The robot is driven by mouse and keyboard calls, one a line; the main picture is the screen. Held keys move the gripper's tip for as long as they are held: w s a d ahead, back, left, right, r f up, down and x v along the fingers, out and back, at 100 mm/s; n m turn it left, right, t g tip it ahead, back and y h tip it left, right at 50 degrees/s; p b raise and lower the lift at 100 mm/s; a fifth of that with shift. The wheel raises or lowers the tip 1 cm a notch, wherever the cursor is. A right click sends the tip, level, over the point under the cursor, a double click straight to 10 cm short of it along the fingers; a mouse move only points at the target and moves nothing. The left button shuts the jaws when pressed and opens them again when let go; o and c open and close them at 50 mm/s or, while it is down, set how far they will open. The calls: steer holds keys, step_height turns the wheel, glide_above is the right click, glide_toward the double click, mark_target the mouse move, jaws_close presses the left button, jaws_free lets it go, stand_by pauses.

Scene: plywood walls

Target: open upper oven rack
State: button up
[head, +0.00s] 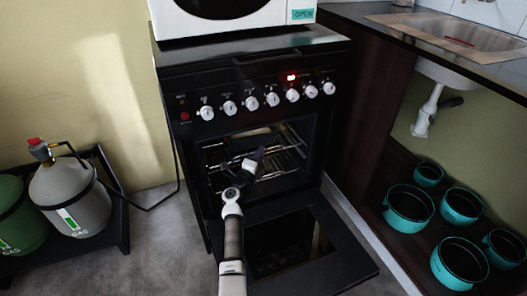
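The black oven (180,150) stands in the middle of the head view. Its door (340,262) is folded down open toward the floor. Inside the cavity, wire racks show, with the upper rack (290,142) at the right behind my arm. My arm reaches in from below, and my gripper (258,153) is at the oven opening, in front of or at the upper rack. I cannot tell whether it touches the rack. The fingers are small and dark here, so their opening cannot be made out.
A white microwave (240,22) sits on top of the stove. A grey gas cylinder (70,190) and a green one (18,220) stand at the left. Several teal pots (408,205) are on the low shelf at the right, under the sink (450,38).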

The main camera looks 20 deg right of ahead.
jaws_close()
